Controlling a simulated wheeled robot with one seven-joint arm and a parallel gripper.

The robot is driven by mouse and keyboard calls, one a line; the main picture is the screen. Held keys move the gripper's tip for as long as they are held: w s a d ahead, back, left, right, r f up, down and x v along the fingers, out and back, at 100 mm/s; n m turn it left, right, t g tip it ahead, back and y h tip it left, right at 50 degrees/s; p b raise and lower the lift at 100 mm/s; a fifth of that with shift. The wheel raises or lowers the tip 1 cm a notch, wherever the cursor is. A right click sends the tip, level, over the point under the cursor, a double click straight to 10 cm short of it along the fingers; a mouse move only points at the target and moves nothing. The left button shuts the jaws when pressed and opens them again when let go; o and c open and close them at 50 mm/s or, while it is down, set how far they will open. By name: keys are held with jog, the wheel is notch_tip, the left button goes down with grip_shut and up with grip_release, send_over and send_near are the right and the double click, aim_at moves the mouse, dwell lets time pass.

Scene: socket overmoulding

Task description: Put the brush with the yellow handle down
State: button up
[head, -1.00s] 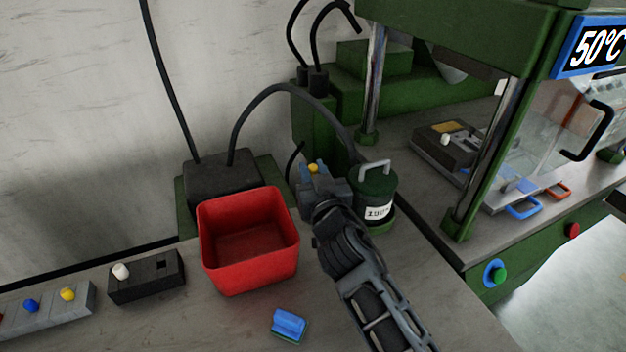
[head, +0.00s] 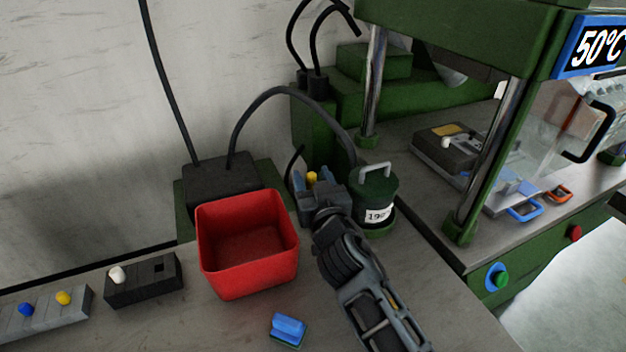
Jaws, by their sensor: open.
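The yellow handle end of the brush (head: 312,177) shows just past my gripper's jaws, between the red bin and the green pot. The rest of the brush is hidden behind the gripper. My gripper (head: 312,183) is open, with its blue-tipped fingers on either side of the yellow handle. I cannot tell whether either finger touches it.
A red bin (head: 247,277) stands close to the left of my gripper. A green lidded pot (head: 374,192) with a metal handle is close on the right. A blue brush-like block (head: 288,327) lies in front. A black cable arches behind, and the green press (head: 463,222) stands right.

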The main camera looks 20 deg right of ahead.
jog(key=shift+p, duration=0.3)
jog(key=s+a+b, duration=0.1)
jog(key=s+b, duration=0.2)
jog(key=s, duration=0.9)
jog(key=shift+a+f+b, duration=0.3)
jog(key=shift+b, duration=0.05)
